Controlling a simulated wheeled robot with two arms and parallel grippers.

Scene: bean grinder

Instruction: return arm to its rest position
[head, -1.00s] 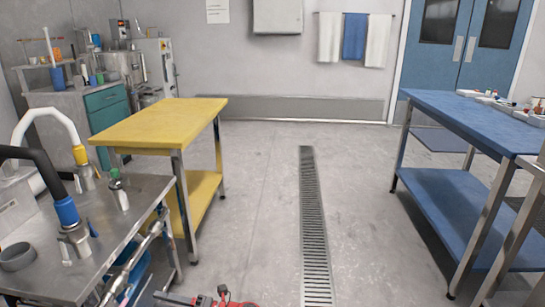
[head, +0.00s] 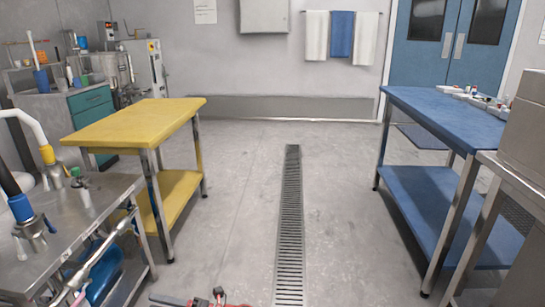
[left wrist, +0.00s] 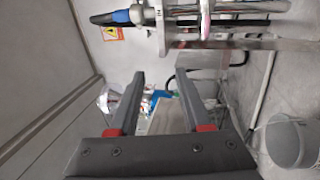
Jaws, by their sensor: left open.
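My left gripper (left wrist: 174,78) shows in the left wrist view, with its two dark fingers spread apart and nothing between the tips. Behind the fingers, blurred equipment and a grey surface are visible; I cannot tell exactly what they are. My right gripper is in neither view.
A steel bench (head: 95,215) with hoses stands at left, beside a yellow table (head: 135,122). A blue table (head: 450,115) stands at right, near a grey box (head: 520,130). The floor around the drain grate (head: 290,210) is clear. A bucket (left wrist: 290,142) shows in the left wrist view.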

